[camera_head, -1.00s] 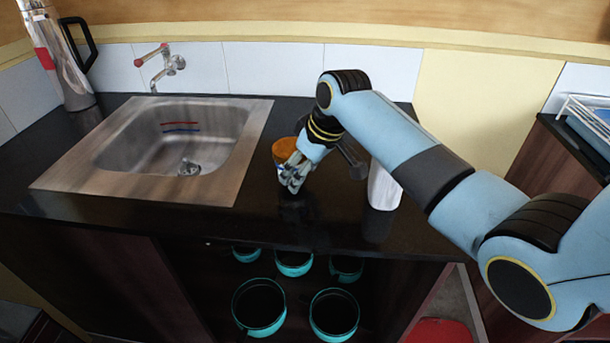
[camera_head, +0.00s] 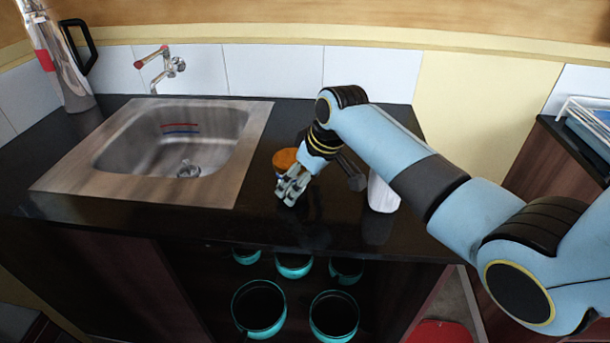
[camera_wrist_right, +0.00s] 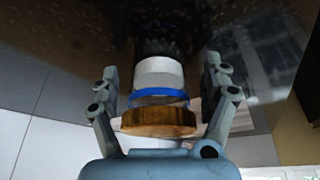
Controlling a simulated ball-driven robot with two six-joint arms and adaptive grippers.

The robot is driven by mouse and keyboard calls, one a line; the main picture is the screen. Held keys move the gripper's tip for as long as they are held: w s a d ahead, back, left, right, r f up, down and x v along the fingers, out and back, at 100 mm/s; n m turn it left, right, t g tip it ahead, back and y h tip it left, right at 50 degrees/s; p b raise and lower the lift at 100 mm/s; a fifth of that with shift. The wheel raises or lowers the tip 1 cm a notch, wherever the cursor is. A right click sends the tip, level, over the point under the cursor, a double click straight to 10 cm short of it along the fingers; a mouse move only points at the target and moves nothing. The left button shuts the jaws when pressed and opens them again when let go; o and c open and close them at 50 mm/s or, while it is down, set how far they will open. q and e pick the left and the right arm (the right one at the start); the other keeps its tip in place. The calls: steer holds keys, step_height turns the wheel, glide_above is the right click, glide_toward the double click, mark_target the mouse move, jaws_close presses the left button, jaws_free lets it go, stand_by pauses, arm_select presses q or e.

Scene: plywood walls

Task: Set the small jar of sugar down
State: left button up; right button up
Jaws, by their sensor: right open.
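The small jar of sugar (camera_wrist_right: 160,85) has a brown wooden lid, a blue band and a white body. In the head view its lid (camera_head: 285,157) shows behind my right fingers, on the black counter right of the sink. The jar looks upright with its base on the counter. My right gripper (camera_head: 290,190) is open around it. In the right wrist view the gripper's fingers (camera_wrist_right: 163,100) stand on both sides of the jar with gaps. My fingers hide part of the jar in the head view. My left gripper is not in view.
A white object (camera_head: 382,192) stands right of the jar, partly behind my right arm. The steel sink (camera_head: 230,180) lies to the left. A tall flask (camera_head: 68,75) stands at the back left. Several teal-rimmed containers (camera_head: 259,325) are under the counter. The counter's front strip is clear.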

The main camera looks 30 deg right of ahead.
steer(key=v, duration=1.2)
steer(key=shift+r, duration=0.15)
